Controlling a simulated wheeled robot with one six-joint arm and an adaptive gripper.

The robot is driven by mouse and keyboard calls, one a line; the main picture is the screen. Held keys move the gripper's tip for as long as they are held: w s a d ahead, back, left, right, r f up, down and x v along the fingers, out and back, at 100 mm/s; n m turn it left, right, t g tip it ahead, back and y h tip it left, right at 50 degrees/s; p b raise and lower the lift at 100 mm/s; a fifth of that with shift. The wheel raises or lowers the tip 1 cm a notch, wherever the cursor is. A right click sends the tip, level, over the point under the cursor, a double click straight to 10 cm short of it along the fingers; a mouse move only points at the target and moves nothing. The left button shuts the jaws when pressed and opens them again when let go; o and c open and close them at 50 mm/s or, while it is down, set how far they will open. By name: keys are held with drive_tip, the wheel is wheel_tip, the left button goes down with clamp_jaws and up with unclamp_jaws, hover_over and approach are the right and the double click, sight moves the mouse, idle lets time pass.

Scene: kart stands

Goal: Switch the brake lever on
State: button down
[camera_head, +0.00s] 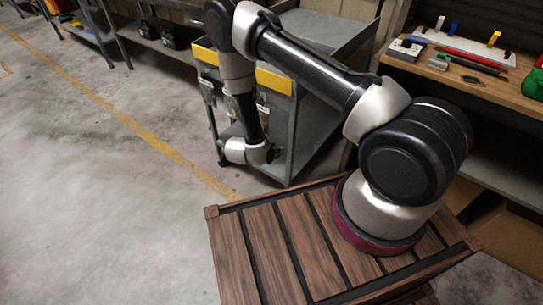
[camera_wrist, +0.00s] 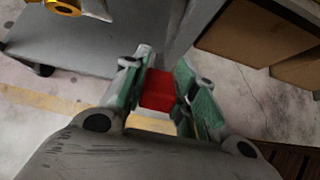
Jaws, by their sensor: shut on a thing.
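In the wrist view my gripper (camera_wrist: 165,84) has its two green-padded fingers on either side of a small red block-shaped piece (camera_wrist: 158,91). The fingers are shut on it. I cannot tell whether this red piece is the brake lever's handle or a loose thing. No brake lever can be made out for certain in either view. In the head view my arm reaches down beside the grey cart (camera_head: 318,128) with yellow edges. The gripper's fingers and the red piece cannot be made out there.
A wooden workbench (camera_head: 520,100) with small tools stands at the right. Grey shelving (camera_head: 150,40) stands at the back left. A slatted wooden surface (camera_head: 285,250) lies below my arm. The concrete floor (camera_head: 90,190) at the left is clear, with a yellow line.

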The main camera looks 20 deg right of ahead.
drive_tip(key=shift+w+d+r+y, duration=0.15)
drive_tip(key=shift+d+r+y, duration=0.1)
drive_tip(key=shift+y, duration=0.05)
drive_tip(key=shift+w+d+r, duration=0.3)
drive_tip(key=shift+d+r, duration=0.05)
drive_tip(key=c, duration=1.1)
unclamp_jaws()
drive_tip(key=shift+d, duration=0.1)
drive_tip(key=v, duration=1.2)
drive_tip(key=shift+w, duration=0.15)
